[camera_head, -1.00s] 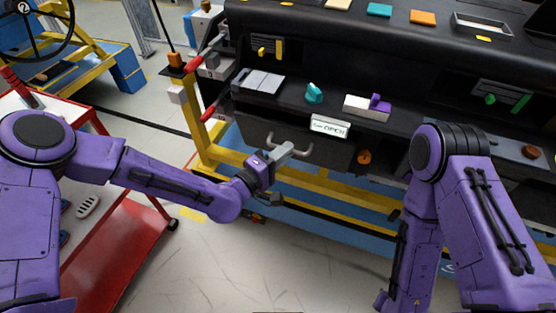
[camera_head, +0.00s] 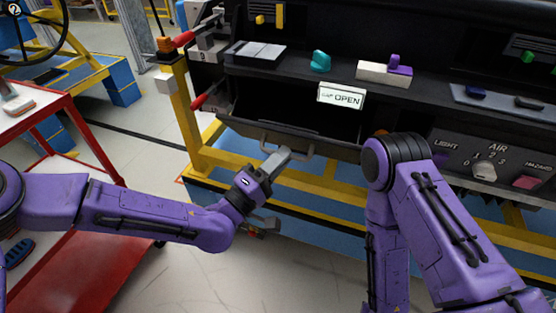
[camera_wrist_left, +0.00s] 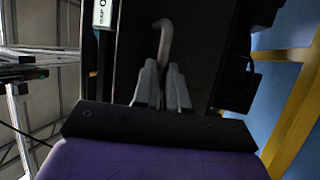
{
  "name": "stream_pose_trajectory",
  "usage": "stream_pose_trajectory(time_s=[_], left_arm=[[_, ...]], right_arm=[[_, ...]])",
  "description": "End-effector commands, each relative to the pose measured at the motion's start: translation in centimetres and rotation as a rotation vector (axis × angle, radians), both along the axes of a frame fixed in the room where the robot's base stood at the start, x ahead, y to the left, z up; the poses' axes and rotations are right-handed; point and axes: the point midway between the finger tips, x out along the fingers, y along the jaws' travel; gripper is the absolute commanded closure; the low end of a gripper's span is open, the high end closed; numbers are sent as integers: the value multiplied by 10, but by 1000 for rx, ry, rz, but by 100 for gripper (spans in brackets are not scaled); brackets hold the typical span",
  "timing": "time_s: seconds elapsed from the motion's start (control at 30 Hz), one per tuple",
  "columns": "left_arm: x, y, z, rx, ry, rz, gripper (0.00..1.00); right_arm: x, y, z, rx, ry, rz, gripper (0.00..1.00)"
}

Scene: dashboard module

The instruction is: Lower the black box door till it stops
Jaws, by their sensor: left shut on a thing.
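The black box door (camera_head: 325,139) is in the front of the dashboard, below the shelf with the OPEN sign (camera_head: 341,96). It is tilted outward, and a dark opening shows above it. Its grey curved handle (camera_head: 268,140) is on the front face. My left gripper (camera_head: 278,159) is shut on the handle. In the left wrist view the handle (camera_wrist_left: 165,35) rises from between the two fingers (camera_wrist_left: 163,86), with the dark panel (camera_wrist_left: 203,40) behind it. My right arm is in the head view, but its gripper is out of sight.
A yellow frame (camera_head: 185,120) carries the dashboard, with red levers (camera_head: 207,93) at its left end. A red cart (camera_head: 95,185) stands at the left. A teal knob (camera_head: 320,61) and a white block (camera_head: 384,74) are on the shelf.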

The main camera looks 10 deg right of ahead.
Motion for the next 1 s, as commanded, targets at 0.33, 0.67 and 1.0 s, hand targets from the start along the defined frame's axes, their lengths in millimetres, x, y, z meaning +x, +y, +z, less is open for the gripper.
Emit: stream_pose_trajectory(time_s=[0.33,0.67,1.0], left_arm=[[0,1,-2,3,3,2,65],[-1,3,-2,2,2,2,62],[-39,59,-24,2,5,5,62]], right_arm=[[0,0,0,0,0,0,100],[0,0,-1,0,0,0,100],[0,0,-12,0,0,0,100]])
